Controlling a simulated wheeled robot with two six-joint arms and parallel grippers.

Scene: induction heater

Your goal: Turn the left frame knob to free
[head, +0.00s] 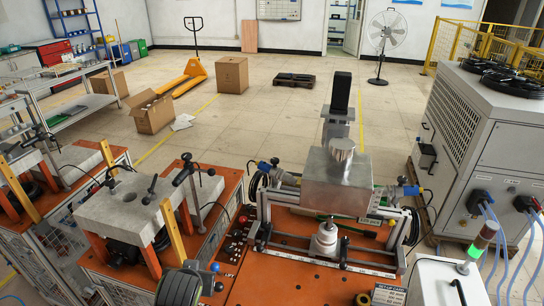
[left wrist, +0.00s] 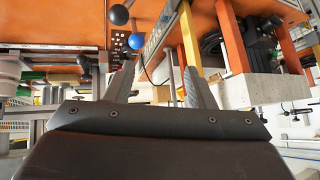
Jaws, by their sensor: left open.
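A metal frame (head: 262,240) stands on the orange bench around a silver block (head: 338,182). A blue-and-black fitting (head: 264,166) is at its upper left and a similar one (head: 410,190) at its right. A blue ball knob (head: 215,267) and a black one stand near the bench's front; the left wrist view shows a blue ball (left wrist: 126,42) beside a black ball (left wrist: 118,14). I cannot tell which is the left frame knob. My left gripper (left wrist: 160,72) is open, with nothing between its fingers. My right gripper is not in view.
A grey slab (head: 105,207) on orange legs, with black-knobbed clamps, stands left of the frame. A large grey cabinet (head: 500,140) with hoses is at the right. A white box with a signal light (head: 470,262) stands at front right.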

